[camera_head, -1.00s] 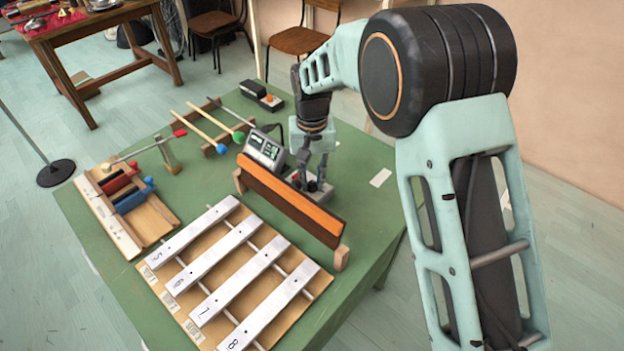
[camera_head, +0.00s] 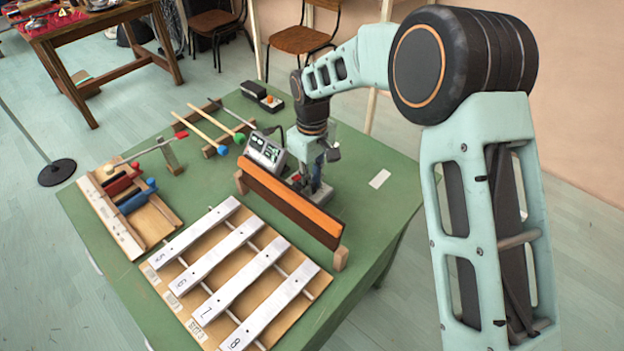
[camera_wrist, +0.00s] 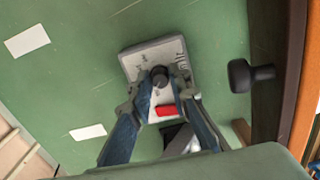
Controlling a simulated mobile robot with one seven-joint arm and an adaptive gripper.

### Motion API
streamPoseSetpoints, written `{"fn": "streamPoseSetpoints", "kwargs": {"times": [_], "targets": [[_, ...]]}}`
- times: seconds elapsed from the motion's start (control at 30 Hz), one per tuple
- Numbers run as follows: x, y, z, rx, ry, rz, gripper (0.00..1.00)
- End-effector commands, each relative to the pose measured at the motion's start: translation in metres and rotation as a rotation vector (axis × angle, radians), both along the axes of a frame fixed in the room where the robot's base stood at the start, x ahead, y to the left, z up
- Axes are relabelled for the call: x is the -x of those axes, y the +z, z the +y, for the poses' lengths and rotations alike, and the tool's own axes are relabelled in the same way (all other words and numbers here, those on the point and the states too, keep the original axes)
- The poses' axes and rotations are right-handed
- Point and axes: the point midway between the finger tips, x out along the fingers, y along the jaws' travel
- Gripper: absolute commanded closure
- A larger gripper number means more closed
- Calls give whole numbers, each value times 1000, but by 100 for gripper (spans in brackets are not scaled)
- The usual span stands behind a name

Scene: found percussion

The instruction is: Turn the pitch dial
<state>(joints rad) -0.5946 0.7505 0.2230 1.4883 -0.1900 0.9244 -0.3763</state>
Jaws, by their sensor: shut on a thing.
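The pitch dial is a small black knob (camera_wrist: 159,75) on a pale grey box (camera_wrist: 153,55) in the wrist view. The box also has a red button (camera_wrist: 165,109) and printed marks. My gripper (camera_wrist: 157,92) reaches over the box with one finger on each side of the knob, shut on it. In the head view my gripper (camera_head: 308,180) is low at the box (camera_head: 321,192), behind the orange and dark board. The board and the fingers hide most of the box and the dial there. I cannot read the dial's setting.
The orange-topped board (camera_head: 290,203) stands upright close beside my gripper. A grey meter box (camera_head: 265,150) is just left of it. Metal bars (camera_head: 240,275) lie in front; mallets (camera_head: 205,125) lie at the back left. The green table (camera_head: 375,205) is clear to the right.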

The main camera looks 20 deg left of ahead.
Motion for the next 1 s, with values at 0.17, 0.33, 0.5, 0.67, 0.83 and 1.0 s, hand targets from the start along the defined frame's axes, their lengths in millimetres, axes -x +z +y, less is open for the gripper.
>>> {"fn": "streamPoseSetpoints", "kwargs": {"times": [0.17, 0.33, 0.5, 0.67, 0.83, 1.0], "targets": [[0, 1, 0, 0, 132, 0, 100], [0, 1, 0, -1, 224, 0, 100], [0, 1, 0, -1, 283, -1, 100], [0, 1, 0, -2, 309, -1, 100], [0, 0, 0, -1, 318, -1, 100], [0, 0, 0, -1, 317, -1, 100]]}}
